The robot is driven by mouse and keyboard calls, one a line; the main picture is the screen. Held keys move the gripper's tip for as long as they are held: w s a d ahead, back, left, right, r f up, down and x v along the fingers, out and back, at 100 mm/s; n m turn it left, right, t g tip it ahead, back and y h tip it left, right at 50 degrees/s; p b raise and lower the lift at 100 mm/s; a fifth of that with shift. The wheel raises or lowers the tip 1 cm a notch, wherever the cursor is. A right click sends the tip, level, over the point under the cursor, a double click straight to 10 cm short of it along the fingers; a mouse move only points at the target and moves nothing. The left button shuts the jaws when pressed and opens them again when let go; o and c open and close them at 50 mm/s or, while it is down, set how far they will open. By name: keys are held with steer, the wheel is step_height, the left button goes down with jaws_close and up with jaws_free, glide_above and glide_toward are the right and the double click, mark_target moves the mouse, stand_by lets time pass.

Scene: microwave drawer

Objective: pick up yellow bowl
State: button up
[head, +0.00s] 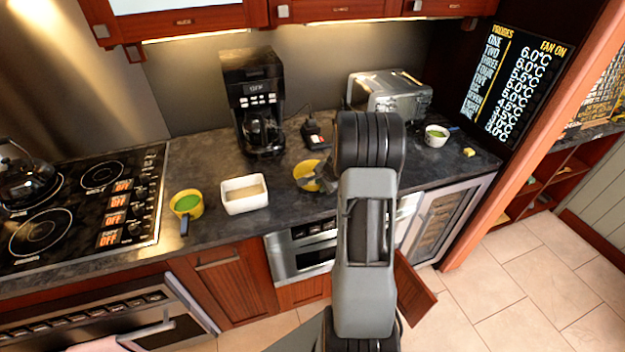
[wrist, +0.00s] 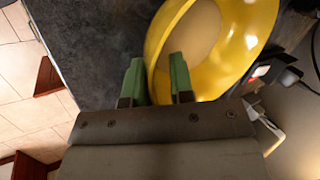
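The yellow bowl (head: 302,172) sits on the dark counter to the left of my arm in the head view, partly hidden by my gripper (head: 327,178). In the wrist view the round yellow bowl (wrist: 236,60) fills the upper right, with a tan inside. My gripper (wrist: 157,76) is open there, its two green fingers apart. The left finger shows against the dark counter outside the bowl's near rim. The right finger overlaps the bowl, so the rim lies between the fingers in the picture. Whether either finger touches the bowl I cannot tell.
A coffee maker (head: 256,105) and toaster (head: 388,95) stand behind. A white bowl (head: 436,137) is at the right. A cabinet door (head: 414,290) hangs open below.

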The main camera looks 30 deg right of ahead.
jaws_close()
steer(key=shift+r, duration=0.2)
